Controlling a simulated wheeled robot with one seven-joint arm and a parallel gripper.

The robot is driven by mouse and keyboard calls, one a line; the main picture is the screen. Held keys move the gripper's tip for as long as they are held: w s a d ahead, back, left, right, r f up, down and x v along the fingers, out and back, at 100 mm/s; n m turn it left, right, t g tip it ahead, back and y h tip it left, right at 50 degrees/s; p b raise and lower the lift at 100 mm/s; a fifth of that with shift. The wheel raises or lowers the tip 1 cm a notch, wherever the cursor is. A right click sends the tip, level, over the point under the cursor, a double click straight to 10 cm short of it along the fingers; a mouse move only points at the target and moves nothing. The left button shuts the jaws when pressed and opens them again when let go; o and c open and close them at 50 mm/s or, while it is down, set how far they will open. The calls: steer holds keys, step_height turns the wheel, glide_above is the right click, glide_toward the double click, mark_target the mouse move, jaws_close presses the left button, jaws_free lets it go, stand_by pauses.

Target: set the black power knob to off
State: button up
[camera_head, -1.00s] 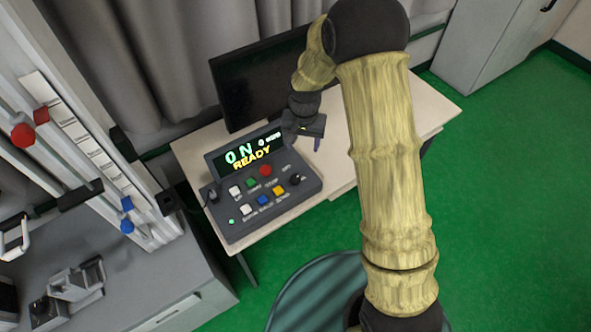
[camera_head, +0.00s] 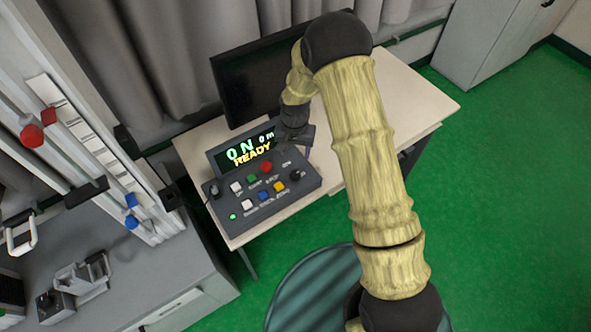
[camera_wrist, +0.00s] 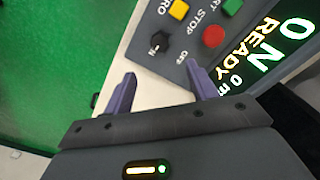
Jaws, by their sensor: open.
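The black power knob (camera_head: 296,176) sits at the right end of the grey control box (camera_head: 240,220). In the wrist view the knob (camera_wrist: 160,43) is beside a white OFF label, with a pale mark on it. The box's display (camera_head: 248,151) reads ON and READY. My gripper (camera_head: 303,142) is over the box's back right corner, above and behind the knob. In the wrist view my gripper (camera_wrist: 163,88) is open and empty, its two purple fingers apart. The knob lies just beyond the fingertips, roughly in line with the gap, and is not touched.
A red button (camera_head: 266,167) and a yellow button (camera_head: 279,187) are near the knob. A dark monitor (camera_head: 250,85) stands behind. The table (camera_head: 400,105) is bare to the right.

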mark_target(295, 174)
step_height(295, 174, down, 12)
steer(key=p, duration=0.3)
steer(key=shift+f, duration=0.25)
steer(key=c, duration=1)
